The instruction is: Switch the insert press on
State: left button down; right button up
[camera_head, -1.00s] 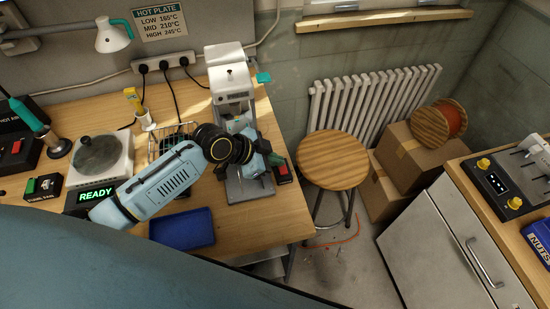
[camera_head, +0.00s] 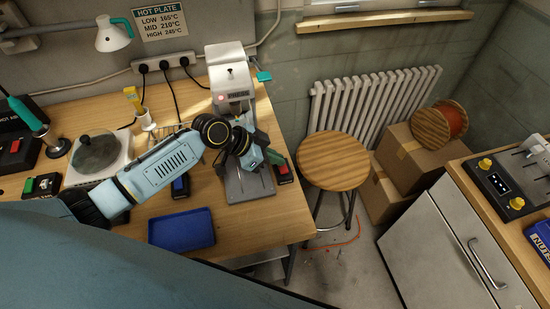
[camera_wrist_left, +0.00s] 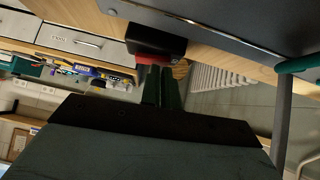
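The insert press (camera_head: 230,75) stands at the back right of the bench, white on top, with a grey base plate (camera_head: 236,190) in front. A small pinkish lamp glows beside its dark display. A black switch box with a red part (camera_head: 284,172) sits right of the base, near the bench edge. My left gripper (camera_head: 277,160) is close beside this box. In the left wrist view its dark green fingers (camera_wrist_left: 160,78) look shut with nothing between them, their tips close to the red part (camera_wrist_left: 154,59). I cannot tell whether they touch. My right gripper is not in view.
A blue tray (camera_head: 182,229) lies at the bench's front edge. A hot plate (camera_head: 98,158) stands at the left, partly behind my arm. A stool (camera_head: 334,160) stands right of the bench. A teal lever (camera_head: 263,76) sticks out from the press.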

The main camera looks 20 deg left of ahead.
pick_arm(q)
jog(key=shift+s+f, duration=0.4)
jog(key=shift+f, duration=0.2)
jog(key=shift+s+d+g+p, duration=0.3)
jog(key=shift+s+d+p, duration=0.05)
jog(key=shift+p, duration=0.3)
jog(key=shift+r, duration=0.35)
jog(key=r+p, duration=0.2)
jog(key=r, duration=0.1)
jog(key=w+r+p, duration=0.1)
jog(key=shift+w+a+r, duration=0.1)
jog(key=shift+a+r, duration=0.05)
jog(key=shift+a, duration=0.15)
jog(key=v, duration=1)
jog(key=shift+w+a+b, duration=0.25)
jog(key=shift+w+b, duration=0.05)
jog(key=shift+b, duration=0.1)
jog(key=shift+s, duration=0.1)
